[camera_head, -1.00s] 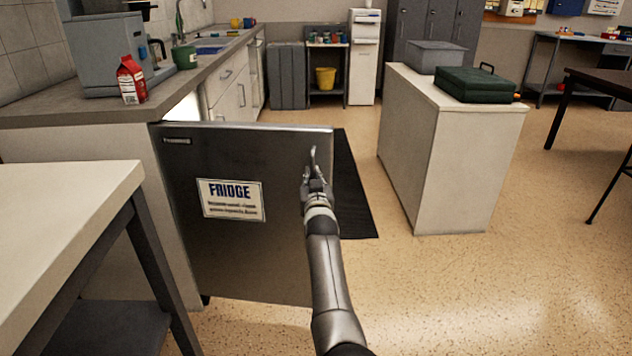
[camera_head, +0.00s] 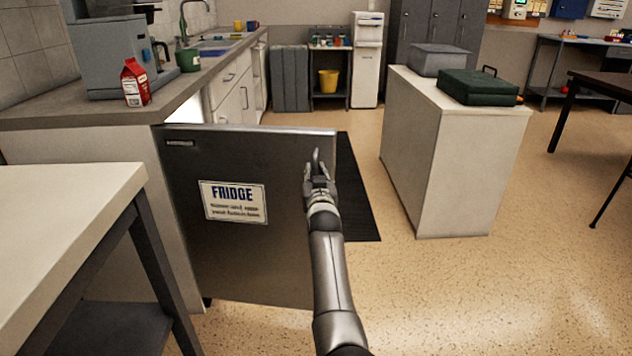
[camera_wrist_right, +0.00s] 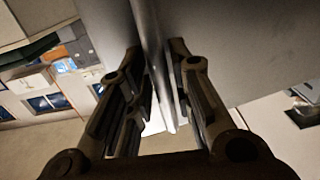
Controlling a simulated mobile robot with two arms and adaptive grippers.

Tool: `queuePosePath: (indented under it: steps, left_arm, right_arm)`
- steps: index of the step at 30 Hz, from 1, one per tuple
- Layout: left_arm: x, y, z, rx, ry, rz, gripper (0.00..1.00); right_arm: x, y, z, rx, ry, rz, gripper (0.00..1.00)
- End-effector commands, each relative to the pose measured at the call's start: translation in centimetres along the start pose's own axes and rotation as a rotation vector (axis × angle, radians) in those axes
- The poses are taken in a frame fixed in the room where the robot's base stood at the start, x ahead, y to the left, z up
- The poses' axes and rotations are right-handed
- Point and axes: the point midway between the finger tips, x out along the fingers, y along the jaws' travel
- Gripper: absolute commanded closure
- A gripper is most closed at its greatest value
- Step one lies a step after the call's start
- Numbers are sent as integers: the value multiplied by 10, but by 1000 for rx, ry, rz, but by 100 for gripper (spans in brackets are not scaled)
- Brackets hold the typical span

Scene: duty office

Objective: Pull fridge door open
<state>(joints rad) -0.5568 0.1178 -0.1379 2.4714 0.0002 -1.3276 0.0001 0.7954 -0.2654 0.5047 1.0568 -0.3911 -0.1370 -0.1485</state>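The dark grey fridge door (camera_head: 245,270), with a white "FRIDGE" label (camera_head: 234,202), stands swung out from the end of the counter run, its labelled face towards me. My right gripper (camera_head: 318,170) is at the door's free right edge, near its top. In the right wrist view, the fingers of my right gripper (camera_wrist_right: 164,110) close around a slim metal bar (camera_wrist_right: 153,40), which looks like the door's handle. The handle is mostly hidden in the head view. The fridge interior is hidden behind the door. My left gripper is not in view.
A white-topped table (camera_head: 65,215) stands close at the left front. A white cabinet (camera_head: 455,165) with a green case (camera_head: 478,87) stands to the right. A dark mat (camera_head: 356,190) lies behind the door. The floor (camera_head: 480,300) at the right front is clear.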

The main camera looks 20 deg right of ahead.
Motion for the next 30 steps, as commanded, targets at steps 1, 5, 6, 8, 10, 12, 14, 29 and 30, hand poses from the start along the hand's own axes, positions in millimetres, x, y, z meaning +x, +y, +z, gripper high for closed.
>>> queuePosePath:
  steps: [1, 5, 6, 8, 10, 12, 14, 29, 30]
  left_arm:
    - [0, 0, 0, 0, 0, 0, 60]
    - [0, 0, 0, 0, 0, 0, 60]
    - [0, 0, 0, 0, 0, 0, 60]
    - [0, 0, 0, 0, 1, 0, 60]
    - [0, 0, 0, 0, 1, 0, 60]
    - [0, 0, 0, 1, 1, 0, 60]
    - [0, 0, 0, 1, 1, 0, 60]
    - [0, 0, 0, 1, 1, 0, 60]
    - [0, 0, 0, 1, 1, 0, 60]
  right_arm:
    - [0, 0, -12, 1, 5, 1, 79]
    - [0, 1, -39, 0, 6, 1, 79]
    - [0, 1, -47, 0, 6, 1, 79]
    - [0, 2, -56, 0, 5, 2, 79]
    - [0, 2, -66, 0, 4, 2, 79]
    - [0, 2, -74, -1, 3, 2, 79]
    - [0, 2, -78, -1, 3, 2, 79]
    - [0, 2, -81, -1, 1, 2, 79]
    - [0, 2, -81, -1, 1, 2, 79]
